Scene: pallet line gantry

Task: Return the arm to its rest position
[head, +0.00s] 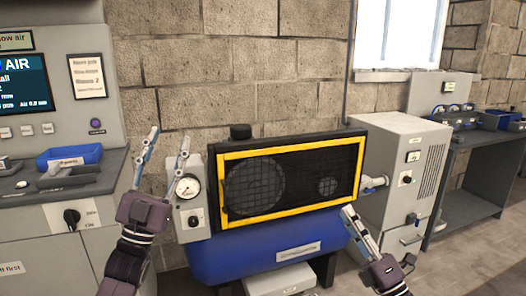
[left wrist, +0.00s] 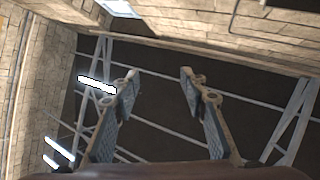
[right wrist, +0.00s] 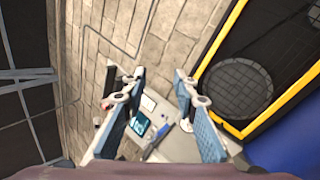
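My left gripper (head: 167,150) is raised in front of the brick wall, left of the compressor, with its fingers pointing up. Its fingers are apart and nothing is between them; the left wrist view (left wrist: 160,85) shows the same, facing the ceiling. My right gripper (head: 352,222) is low in front of the compressor's right end. In the right wrist view (right wrist: 158,82) its fingers are apart and empty, with the wall and the distant control panel seen between them.
A blue compressor tank (head: 250,252) with a yellow-framed black guard (head: 290,150) stands in the middle. A grey cabinet (head: 400,170) is to its right. A workbench (head: 110,172) with a blue bin (head: 70,155) and a screen (head: 24,85) stands left. Bare floor (head: 465,262) lies at lower right.

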